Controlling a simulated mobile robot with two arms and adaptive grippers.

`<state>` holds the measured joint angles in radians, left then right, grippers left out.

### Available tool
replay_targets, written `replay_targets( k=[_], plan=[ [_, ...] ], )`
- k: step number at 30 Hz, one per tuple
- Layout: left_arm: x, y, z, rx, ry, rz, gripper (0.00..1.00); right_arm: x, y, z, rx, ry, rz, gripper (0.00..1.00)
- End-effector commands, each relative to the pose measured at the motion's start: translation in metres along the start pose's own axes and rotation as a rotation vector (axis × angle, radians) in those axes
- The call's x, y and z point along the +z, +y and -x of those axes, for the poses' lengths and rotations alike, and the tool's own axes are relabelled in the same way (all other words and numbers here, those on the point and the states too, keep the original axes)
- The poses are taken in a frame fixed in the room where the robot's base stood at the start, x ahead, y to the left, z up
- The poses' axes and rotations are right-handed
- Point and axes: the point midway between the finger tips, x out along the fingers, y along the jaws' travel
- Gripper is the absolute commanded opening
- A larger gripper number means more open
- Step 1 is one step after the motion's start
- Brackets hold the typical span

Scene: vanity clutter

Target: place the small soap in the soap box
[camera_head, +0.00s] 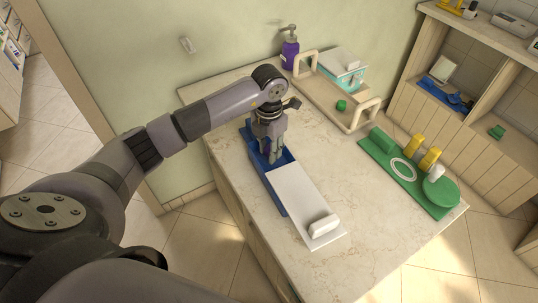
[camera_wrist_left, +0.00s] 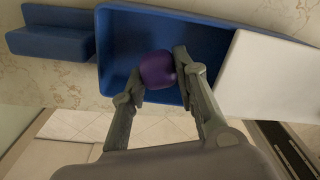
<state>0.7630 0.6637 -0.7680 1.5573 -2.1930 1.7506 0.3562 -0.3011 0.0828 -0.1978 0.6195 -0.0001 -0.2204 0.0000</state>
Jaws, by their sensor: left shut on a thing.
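The soap box is a long blue box (camera_head: 277,198) on the counter, with a white lid (camera_head: 298,195) covering its nearer part and its far part open. The lid has a white handle (camera_head: 324,225). My left gripper (camera_head: 273,157) points down at the open part. In the left wrist view my left gripper (camera_wrist_left: 157,68) is shut on a small rounded purple soap (camera_wrist_left: 157,70). The soap is over or inside the open part of the blue box (camera_wrist_left: 120,40); its height above the floor is unclear. The white lid (camera_wrist_left: 265,75) is right of it. My right gripper is not in view.
A wooden tray (camera_head: 318,92) stands at the back with a teal box (camera_head: 343,67) and a small green item (camera_head: 341,105). A purple pump bottle (camera_head: 290,48) is by the wall. A green mat (camera_head: 375,155) with several items lies right. The counter between is clear.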

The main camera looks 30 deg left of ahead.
Motion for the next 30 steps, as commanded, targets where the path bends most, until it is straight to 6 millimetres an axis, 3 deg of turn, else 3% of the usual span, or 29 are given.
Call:
replay_targets(
  k=[6, 17, 18, 26, 30],
  plan=[
    [-0.001, -0.001, -0.032, -0.002, 0.005, 0.000, 0.00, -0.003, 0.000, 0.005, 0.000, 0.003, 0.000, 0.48],
    [-0.001, 0.000, -0.038, 0.000, 0.002, -0.001, 0.00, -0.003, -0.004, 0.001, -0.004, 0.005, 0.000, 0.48],
    [-0.001, 0.000, -0.038, 0.000, 0.001, -0.001, 0.29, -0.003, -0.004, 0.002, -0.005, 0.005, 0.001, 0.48],
    [-0.001, 0.000, -0.037, 0.000, 0.002, -0.001, 0.46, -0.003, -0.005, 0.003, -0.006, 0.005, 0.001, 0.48],
    [-0.001, 0.000, -0.037, 0.000, 0.002, -0.001, 0.48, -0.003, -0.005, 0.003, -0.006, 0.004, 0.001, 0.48]
  ],
)
